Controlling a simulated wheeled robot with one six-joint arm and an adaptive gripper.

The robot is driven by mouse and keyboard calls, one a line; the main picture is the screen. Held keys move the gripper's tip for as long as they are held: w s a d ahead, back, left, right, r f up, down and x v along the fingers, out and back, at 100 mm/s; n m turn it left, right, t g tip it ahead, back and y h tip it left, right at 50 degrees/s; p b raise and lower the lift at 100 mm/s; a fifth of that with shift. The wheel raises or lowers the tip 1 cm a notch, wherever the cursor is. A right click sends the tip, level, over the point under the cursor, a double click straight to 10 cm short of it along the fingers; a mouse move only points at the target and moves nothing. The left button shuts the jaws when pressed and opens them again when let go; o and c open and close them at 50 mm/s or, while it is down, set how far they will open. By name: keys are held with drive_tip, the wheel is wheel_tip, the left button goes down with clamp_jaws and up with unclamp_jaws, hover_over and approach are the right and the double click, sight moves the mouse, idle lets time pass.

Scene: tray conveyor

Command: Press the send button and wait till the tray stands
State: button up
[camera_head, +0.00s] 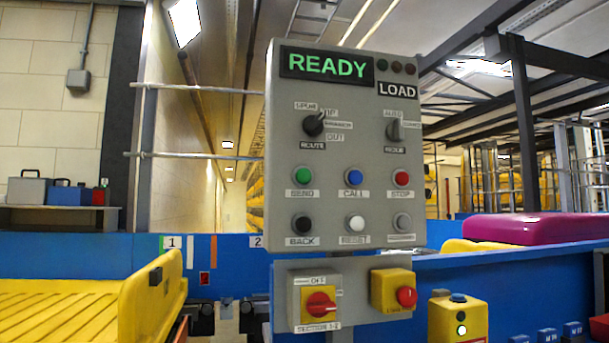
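The control panel (345,235) is a grey box facing me in the middle of the head view. Its display (327,66) reads READY in green letters. The send button (304,174) is green, labelled SEND, at the left of the upper button row. Beside it are a blue CALL button (353,176) and a red STOP button (401,177). A yellow slatted tray (150,295) with a raised end stands at the lower left, by the mark 1. Whether it moves cannot be told from one frame. My gripper is not in view.
Below the panel hang a grey box with a red rotary switch (319,303) and a yellow box with a red button (406,297). A yellow button box (458,318) stands lower right. A magenta object (540,228) lies behind the blue rail (500,268). The space before the panel looks clear.

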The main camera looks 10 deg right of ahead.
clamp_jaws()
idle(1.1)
